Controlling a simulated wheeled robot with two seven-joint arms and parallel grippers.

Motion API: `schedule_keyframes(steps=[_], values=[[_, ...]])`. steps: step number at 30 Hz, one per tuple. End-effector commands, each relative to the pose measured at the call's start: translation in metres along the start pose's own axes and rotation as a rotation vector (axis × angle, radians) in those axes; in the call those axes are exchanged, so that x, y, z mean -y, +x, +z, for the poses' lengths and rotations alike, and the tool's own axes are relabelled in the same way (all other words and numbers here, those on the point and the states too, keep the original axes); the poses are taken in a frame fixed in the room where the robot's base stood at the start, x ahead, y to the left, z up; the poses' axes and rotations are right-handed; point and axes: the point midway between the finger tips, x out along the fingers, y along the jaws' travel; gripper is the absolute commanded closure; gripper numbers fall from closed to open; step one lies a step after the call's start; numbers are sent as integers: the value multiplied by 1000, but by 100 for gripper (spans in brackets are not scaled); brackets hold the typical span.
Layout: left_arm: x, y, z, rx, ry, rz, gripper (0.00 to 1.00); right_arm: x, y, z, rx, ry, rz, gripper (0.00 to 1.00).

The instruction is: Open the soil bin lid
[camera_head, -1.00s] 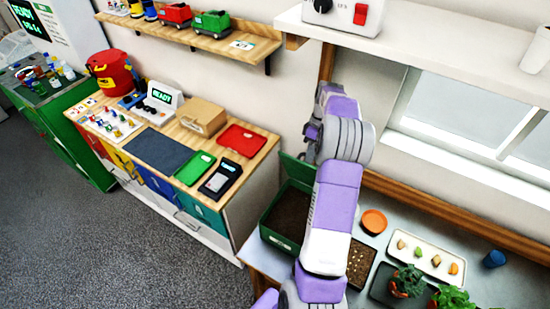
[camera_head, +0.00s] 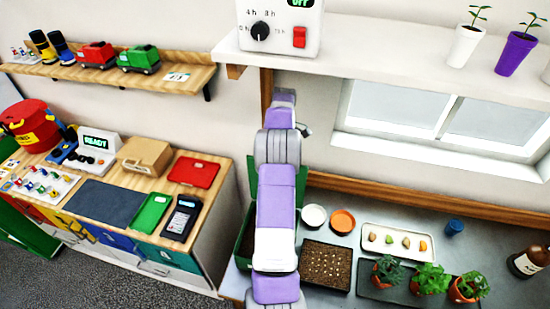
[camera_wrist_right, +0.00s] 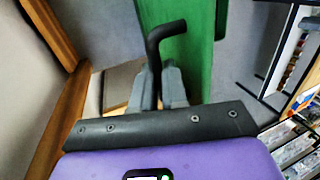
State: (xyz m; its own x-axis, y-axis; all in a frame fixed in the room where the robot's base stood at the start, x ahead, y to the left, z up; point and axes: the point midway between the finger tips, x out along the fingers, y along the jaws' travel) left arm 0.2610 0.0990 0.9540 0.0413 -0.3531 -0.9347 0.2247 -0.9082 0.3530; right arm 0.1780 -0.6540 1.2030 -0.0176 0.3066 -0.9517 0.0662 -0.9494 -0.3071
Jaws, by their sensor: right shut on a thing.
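The soil bin (camera_head: 240,262) is a green box at the left end of the grey bench, partly hidden behind my right arm in the head view. Its green lid (camera_head: 252,172) stands raised at the back; in the wrist view it is a green panel (camera_wrist_right: 200,50). Dark soil was visible inside the bin in the earlier head view. My right gripper (camera_wrist_right: 160,88) is shut on the black bent lid handle (camera_wrist_right: 155,45) beside the panel. In the head view my arm hides most of this grip. My left gripper is not in view.
A seed tray (camera_head: 326,266), a white bowl (camera_head: 314,216), an orange dish (camera_head: 342,221) and several potted plants (camera_head: 430,278) stand right of the bin. A wooden counter (camera_head: 215,183) is to the left. A white shelf (camera_head: 390,50) with a dial box overhangs the bench.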

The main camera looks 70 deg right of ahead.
Motion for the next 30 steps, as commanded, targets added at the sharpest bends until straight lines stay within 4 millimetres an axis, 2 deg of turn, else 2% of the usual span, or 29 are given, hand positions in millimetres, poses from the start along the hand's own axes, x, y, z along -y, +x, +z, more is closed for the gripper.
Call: schedule_keyframes(steps=[1, 3, 4, 9, 20, 30], values=[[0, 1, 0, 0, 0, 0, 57, 0, 11, 3, 10, 10, -19, 100], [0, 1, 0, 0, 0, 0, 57, 0, 11, 3, 10, 10, -19, 100], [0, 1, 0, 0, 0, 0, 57, 0, 11, 3, 10, 10, -19, 86], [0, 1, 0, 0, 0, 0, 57, 0, 10, 2, 8, 6, -18, 62], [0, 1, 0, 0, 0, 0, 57, 0, 3, 0, 5, 2, -13, 62], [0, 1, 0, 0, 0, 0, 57, -2, -40, 1, 5, 3, -13, 62]])
